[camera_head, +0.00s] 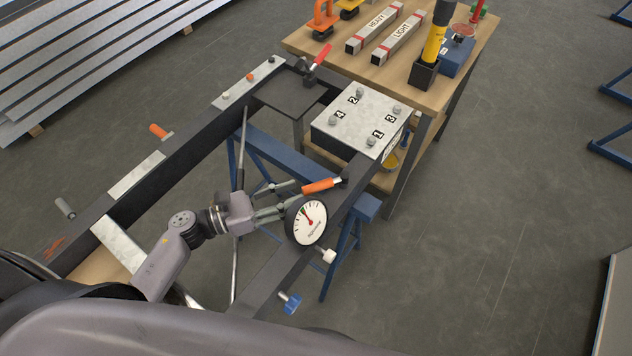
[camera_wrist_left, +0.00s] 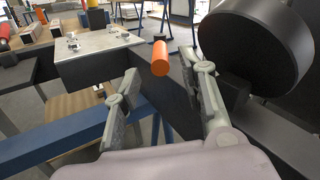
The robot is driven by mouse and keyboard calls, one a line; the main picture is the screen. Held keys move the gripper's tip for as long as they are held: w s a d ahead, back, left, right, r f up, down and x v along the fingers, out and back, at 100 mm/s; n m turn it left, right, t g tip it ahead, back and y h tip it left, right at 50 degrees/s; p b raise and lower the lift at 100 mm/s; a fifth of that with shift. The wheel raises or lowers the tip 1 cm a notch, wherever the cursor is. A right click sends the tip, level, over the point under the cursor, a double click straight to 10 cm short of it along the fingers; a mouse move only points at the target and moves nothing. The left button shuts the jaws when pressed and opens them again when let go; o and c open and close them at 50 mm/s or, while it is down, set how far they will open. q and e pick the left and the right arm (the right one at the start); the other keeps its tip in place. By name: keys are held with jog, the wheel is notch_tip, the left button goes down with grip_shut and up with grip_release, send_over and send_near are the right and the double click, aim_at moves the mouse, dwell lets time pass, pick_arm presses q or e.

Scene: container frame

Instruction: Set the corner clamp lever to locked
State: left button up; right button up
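An orange-handled lever (camera_head: 318,186) with a dark pivot sits on the right beam of the dark frame, pointing left toward my left gripper. A red-handled lever (camera_head: 322,54) stands tilted up at the frame's far corner; I cannot tell for certain which one is the corner clamp lever. My left gripper (camera_head: 284,199) is open, with its fingers just short of the orange handle. In the left wrist view the orange handle (camera_wrist_left: 160,57) shows end-on ahead, in the gap between the spread fingers of my left gripper (camera_wrist_left: 163,72). My right gripper is not in view.
A round dial gauge (camera_head: 306,221) stands on the beam close beside my left gripper. A numbered metal plate (camera_head: 362,118) lies beyond the orange lever. Blue trestles (camera_head: 262,150) support the frame. A wooden bench (camera_head: 440,92) with tools stands behind. Open floor lies at right.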

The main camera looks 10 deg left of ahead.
aim_at(330, 182)
pick_arm(q)
jog(key=p+x, duration=0.1)
jog(key=x, duration=0.5)
jog(key=shift+w+d, duration=0.2)
jog(key=shift+d, duration=0.1)
jog(key=shift+c, duration=0.6)
grip_shut()
